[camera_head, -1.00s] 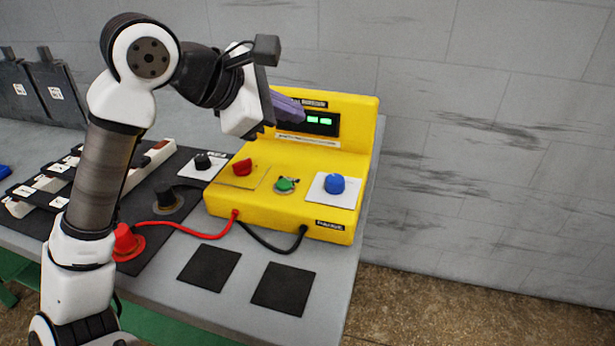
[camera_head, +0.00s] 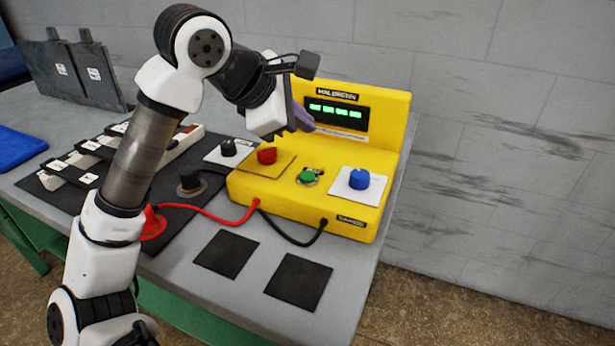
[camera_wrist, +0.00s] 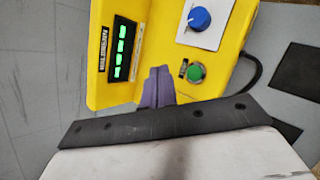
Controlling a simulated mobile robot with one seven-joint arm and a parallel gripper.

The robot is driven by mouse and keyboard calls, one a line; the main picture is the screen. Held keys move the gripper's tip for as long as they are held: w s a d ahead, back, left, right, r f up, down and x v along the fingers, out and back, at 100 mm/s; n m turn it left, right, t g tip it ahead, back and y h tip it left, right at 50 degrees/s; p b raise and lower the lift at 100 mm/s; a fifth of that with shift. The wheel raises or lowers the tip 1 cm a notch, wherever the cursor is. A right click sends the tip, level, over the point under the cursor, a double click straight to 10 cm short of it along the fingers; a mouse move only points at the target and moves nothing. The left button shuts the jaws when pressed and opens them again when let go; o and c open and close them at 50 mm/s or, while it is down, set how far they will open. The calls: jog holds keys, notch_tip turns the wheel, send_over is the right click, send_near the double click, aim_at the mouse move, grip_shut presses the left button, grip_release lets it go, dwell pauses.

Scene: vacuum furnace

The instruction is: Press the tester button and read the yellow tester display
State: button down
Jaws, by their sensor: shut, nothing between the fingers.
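The yellow tester (camera_head: 300,206) stands on the grey table. Its black display (camera_head: 336,113) shows several lit green characters, too small to read; it also shows in the wrist view (camera_wrist: 121,47). The green button (camera_head: 307,176) is on the sloped top, between a red knob (camera_head: 267,155) and a blue knob (camera_head: 359,179). In the wrist view the green button (camera_wrist: 195,73) lies just right of my fingertips. My gripper (camera_wrist: 160,72) is shut and empty, with purple fingers. In the head view my gripper (camera_head: 303,117) is in front of the display's left side, above and apart from the button.
A red cable (camera_head: 213,215) and a black cable (camera_head: 290,238) run from the tester's front. Two black square pads (camera_head: 226,254) lie on the table before it. A black mat with white-labelled blocks (camera_head: 72,165) is at left. Grey plates (camera_head: 85,70) stand behind.

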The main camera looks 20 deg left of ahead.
aim_at(302, 177)
notch_tip(302, 177, down, 6)
jog(key=b, duration=0.4)
jog(key=shift+f, duration=0.55)
jog(key=shift+f+b, duration=0.15)
jog(key=shift+b, duration=0.25)
dwell(1.0)
jog(key=shift+f+b, duration=0.3)
jog(key=shift+b, duration=0.15)
jog(key=shift+f+b, duration=0.35)
jog(key=shift+b, duration=0.1)
dwell(0.5)
jog(key=shift+r, duration=0.1)
jog(key=shift+r+p, duration=0.4)
jog(key=shift+r, duration=0.3)
jog(key=shift+r, duration=0.1)
